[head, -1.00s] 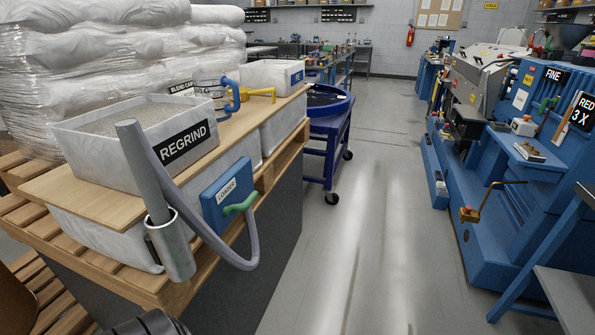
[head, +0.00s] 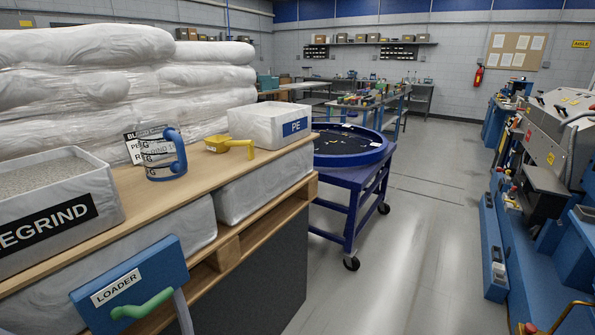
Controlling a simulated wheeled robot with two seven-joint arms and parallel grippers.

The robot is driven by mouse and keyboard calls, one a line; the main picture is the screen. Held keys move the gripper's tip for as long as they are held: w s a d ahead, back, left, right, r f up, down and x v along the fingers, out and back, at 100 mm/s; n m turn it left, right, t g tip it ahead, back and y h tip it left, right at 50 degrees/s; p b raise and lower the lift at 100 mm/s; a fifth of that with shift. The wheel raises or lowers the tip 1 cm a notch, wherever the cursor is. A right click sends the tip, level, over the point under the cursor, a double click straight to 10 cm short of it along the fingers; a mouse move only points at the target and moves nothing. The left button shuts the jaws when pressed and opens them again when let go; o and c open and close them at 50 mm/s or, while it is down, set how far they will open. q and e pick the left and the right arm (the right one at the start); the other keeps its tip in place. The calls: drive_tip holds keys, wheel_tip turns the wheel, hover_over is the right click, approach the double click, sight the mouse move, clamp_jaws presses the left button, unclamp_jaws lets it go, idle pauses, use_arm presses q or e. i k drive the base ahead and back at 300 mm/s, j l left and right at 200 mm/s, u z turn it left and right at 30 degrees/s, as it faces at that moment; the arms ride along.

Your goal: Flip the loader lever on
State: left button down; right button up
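The loader box (head: 128,285) is a blue panel with a white LOADER label, mounted on the front side of the pallet stack at the lower left of the head view. Its green lever (head: 143,305) sits on the lower part of the panel, slanting up to the right. A grey hose (head: 184,312) hangs below the panel at its right. Neither of my grippers shows in the head view, and nothing touches the lever.
A REGRIND bin (head: 50,205), a blue-handled jug (head: 160,157), a yellow scoop (head: 230,146) and a PE bin (head: 272,125) stand on the wooden board. A blue cart (head: 350,185) stands beyond. Grey floor (head: 410,265) is clear between pallet and blue machine (head: 545,235).

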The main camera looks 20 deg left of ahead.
sight(132, 311)
drive_tip(key=i+l+u, duration=0.2)
drive_tip(key=u, duration=0.15)
drive_tip(key=i+l+u, duration=0.3)
drive_tip(key=l+u, duration=0.35)
drive_tip(key=i+l+u, duration=0.1)
drive_tip(key=l+u, duration=0.2)
drive_tip(key=l, duration=0.2)
drive_tip(key=l+u, duration=0.7)
drive_tip(key=l, duration=0.2)
